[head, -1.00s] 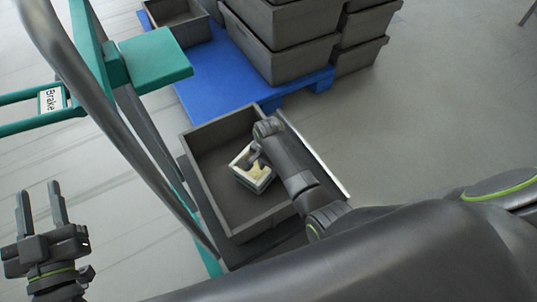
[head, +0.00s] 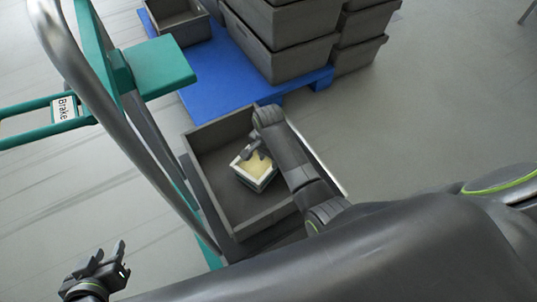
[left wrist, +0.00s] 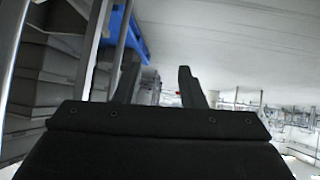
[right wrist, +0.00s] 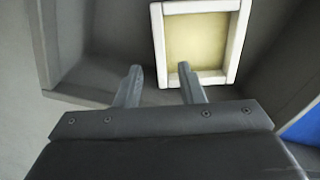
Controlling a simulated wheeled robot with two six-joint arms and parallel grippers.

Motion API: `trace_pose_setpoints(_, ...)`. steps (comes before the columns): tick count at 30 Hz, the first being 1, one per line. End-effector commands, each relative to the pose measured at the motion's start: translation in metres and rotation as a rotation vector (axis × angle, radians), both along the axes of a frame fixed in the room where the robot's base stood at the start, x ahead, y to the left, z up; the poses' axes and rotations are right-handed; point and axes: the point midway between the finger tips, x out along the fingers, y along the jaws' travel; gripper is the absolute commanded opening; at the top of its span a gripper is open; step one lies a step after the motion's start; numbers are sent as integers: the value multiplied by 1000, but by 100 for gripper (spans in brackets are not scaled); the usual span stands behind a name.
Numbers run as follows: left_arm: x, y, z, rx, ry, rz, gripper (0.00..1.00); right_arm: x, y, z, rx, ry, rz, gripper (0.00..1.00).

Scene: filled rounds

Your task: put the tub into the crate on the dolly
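The tub (head: 256,172), square with a white rim and a pale yellow inside, sits inside the grey crate (head: 199,186) on the dolly (head: 236,255). It also shows at the top of the right wrist view (right wrist: 236,40). My right gripper (head: 254,149) is inside the crate at the tub's far edge. In the right wrist view its fingers (right wrist: 160,80) are apart, one beside the tub and one overlapping its near rim. Nothing is visibly clamped between them. My left gripper (head: 108,250) is open and empty at the lower left, away from the crate.
A blue pallet (head: 215,80) behind bears stacked grey crates (head: 280,40). Open floor (head: 420,120) lies to the right.

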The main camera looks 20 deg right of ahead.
Motion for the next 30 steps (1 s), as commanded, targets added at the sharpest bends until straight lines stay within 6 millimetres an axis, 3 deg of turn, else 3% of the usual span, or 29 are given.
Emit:
trace_pose_setpoints(7, -18, -5, -15, -29, 118, -13, 36, 0, 0, 8, 0, 0, 0, 35)
trace_pose_setpoints(17, -21, -6, -17, -33, 134, -14, 36, -8, -6, 4, 9, -21, 21, 35)
trace_pose_setpoints(23, -20, -6, -17, -33, 133, -14, 36, -49, -34, -6, 38, -168, 167, 35)
trace_pose_setpoints(30, -20, -6, -17, -33, 132, -14, 36, -108, -69, 14, -11, -387, 392, 35)
